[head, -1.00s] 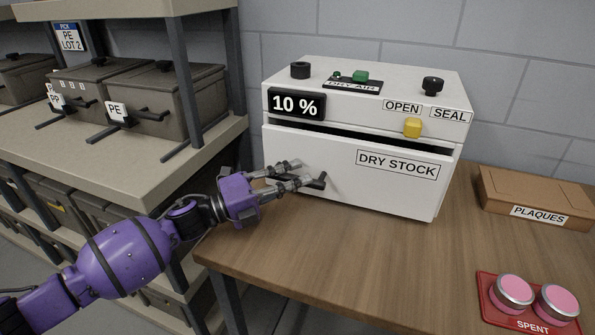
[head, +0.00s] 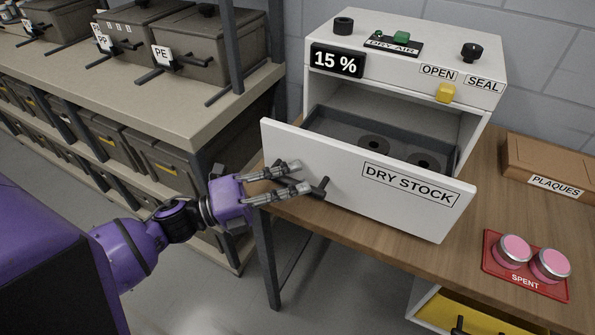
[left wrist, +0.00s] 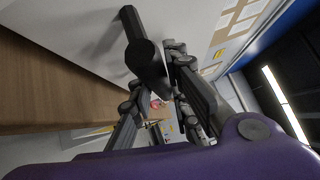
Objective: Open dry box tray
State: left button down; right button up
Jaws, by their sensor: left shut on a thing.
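The dry box (head: 330,28) is a white cabinet on the wooden table, with a display reading 15 %. Its tray front (head: 340,178), labelled DRY STOCK, is pulled well out, and the grey tray interior (head: 345,132) shows round recesses with dark centres. My left gripper (head: 300,176) is shut on the dark tray handle (head: 319,188) at the left of the front. In the left wrist view the handle (left wrist: 148,62) sits between the fingers. A yellow latch (head: 446,92) sits below the OPEN label. My right gripper is in no view.
A red SPENT tray (head: 527,283) with two pink-topped tins stands at the table's front right. A brown PLAQUES box (head: 553,170) is behind it. Shelves with grey bins (head: 185,50) stand at the left. The floor before the table is clear.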

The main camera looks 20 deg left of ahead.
pick_arm(q)
jog(key=shift+s, duration=0.1)
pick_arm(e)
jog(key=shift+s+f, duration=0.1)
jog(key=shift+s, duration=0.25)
pick_arm(q)
jog(key=c, duration=1.8)
grip_release()
jog(key=shift+o, duration=0.8)
jog(key=shift+s+a+f, duration=0.1)
jog(key=shift+a, duration=0.05)
jog(key=v, duration=1.1)
jog(key=shift+s+a, duration=0.25)
jog(key=shift+s, duration=0.05)
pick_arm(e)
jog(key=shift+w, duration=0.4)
